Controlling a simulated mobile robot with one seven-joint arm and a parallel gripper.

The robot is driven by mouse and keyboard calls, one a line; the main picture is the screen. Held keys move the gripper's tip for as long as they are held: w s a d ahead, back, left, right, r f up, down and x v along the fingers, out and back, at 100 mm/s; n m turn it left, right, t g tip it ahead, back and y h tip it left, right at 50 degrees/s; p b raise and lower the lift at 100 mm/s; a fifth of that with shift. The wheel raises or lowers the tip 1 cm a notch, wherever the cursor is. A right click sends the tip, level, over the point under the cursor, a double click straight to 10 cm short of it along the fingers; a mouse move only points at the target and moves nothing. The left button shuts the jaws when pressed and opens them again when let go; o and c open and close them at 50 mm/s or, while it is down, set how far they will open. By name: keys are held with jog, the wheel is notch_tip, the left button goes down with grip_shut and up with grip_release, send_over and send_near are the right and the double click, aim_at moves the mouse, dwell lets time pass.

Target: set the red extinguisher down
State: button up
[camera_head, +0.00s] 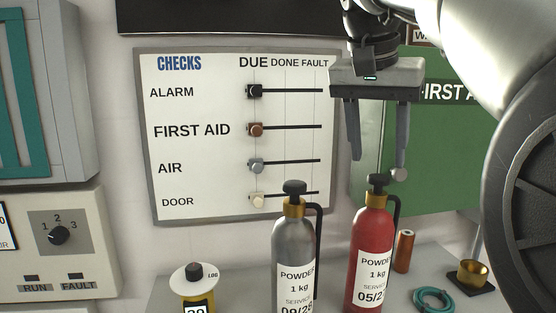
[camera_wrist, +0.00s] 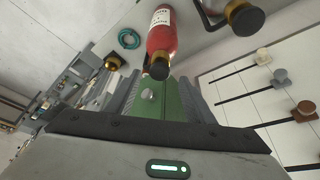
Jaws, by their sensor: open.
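The red extinguisher (camera_head: 369,246) stands upright on the grey bench, with a black top, a brass collar and a white label reading powder 1 kg. It also shows in the wrist view (camera_wrist: 162,32), its black top towards my gripper. My gripper (camera_head: 378,166) is open and empty, its fingers pointing down just above the extinguisher's top. In the head view the fingertips lie to either side of and a little higher than the black top. The extinguisher's base is cut off by the head view's lower edge.
A silver extinguisher (camera_head: 293,245) stands close on the left. A yellow device (camera_head: 193,285) is farther left. A copper cylinder (camera_head: 404,251), a teal coil (camera_head: 432,300) and a brass cup (camera_head: 473,272) are on the right. A checks board (camera_head: 200,145) and green first-aid cabinet (camera_head: 440,150) are behind.

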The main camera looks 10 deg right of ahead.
jog(key=s+a+f+n+y, duration=0.1)
jog(key=s+a+f+n, duration=0.2)
jog(key=f, duration=0.5)
jog(key=s+a+f+n+t+y, duration=0.1)
jog(key=s+a+f+n, duration=0.1)
jog(key=s+a+f, duration=0.2)
jog(key=s+a+f+n+t+y, duration=0.1)
jog(key=s+a+f+n, duration=0.2)
jog(key=s+f, duration=0.4)
notch_tip(320, 180, down, 5)
jog(key=shift+s+a+r+n+p, duration=0.1)
jog(key=shift+s+a+n+p, duration=0.1)
jog(key=shift+n+p, duration=0.15)
